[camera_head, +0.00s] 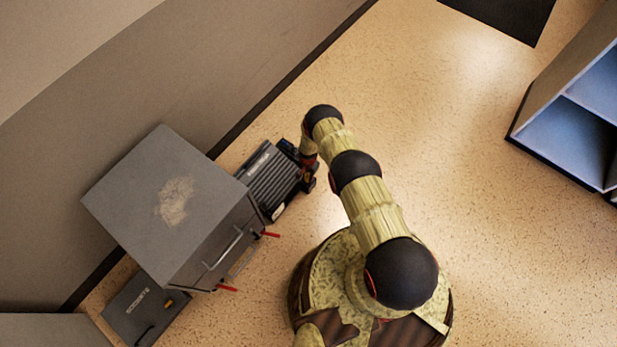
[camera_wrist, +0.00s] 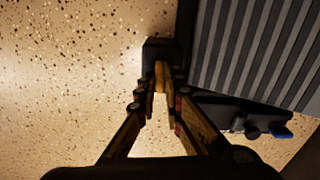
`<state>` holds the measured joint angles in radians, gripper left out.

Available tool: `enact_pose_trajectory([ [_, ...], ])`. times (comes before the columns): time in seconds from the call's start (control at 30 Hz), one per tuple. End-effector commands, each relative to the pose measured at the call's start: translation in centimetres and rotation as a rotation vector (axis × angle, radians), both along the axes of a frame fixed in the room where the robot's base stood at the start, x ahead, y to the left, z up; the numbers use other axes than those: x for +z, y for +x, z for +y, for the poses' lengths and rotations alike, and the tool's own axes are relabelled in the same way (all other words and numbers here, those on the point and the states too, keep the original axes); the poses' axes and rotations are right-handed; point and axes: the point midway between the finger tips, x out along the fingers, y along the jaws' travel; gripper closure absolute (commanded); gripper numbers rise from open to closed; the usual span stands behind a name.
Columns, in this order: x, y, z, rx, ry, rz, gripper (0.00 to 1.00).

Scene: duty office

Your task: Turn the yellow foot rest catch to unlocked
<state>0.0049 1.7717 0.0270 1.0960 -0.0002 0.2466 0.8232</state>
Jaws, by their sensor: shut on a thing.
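The foot rest (camera_head: 270,182) is a dark grey ribbed slab on the floor beside a grey cabinet. Its ribbed top also fills the upper right of the wrist view (camera_wrist: 255,50). My gripper (camera_head: 308,180) is at its right side, low to the floor. In the wrist view my gripper (camera_wrist: 161,80) has its fingertips closed around the small yellow catch (camera_wrist: 160,72), next to a dark block by the foot rest's edge. The fingers hide much of the catch, so I cannot tell its setting. In the head view the catch is hidden by my arm.
The grey cabinet (camera_head: 165,200) stands left of the foot rest, with red-tipped parts (camera_head: 228,288) on its front. A dark grey box (camera_head: 130,298) lies on the floor below it. A blue tab (camera_wrist: 281,133) shows beside the foot rest. Open shelving (camera_head: 570,130) stands at right; floor between is clear.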

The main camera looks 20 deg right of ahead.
Motion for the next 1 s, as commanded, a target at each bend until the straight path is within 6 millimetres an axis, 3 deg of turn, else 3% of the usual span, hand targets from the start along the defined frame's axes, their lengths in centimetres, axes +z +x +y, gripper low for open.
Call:
enact_pose_trajectory([
  [1.0, -0.02, -0.04, -0.01, 0.934, 0.001, 0.001, 1.0],
])
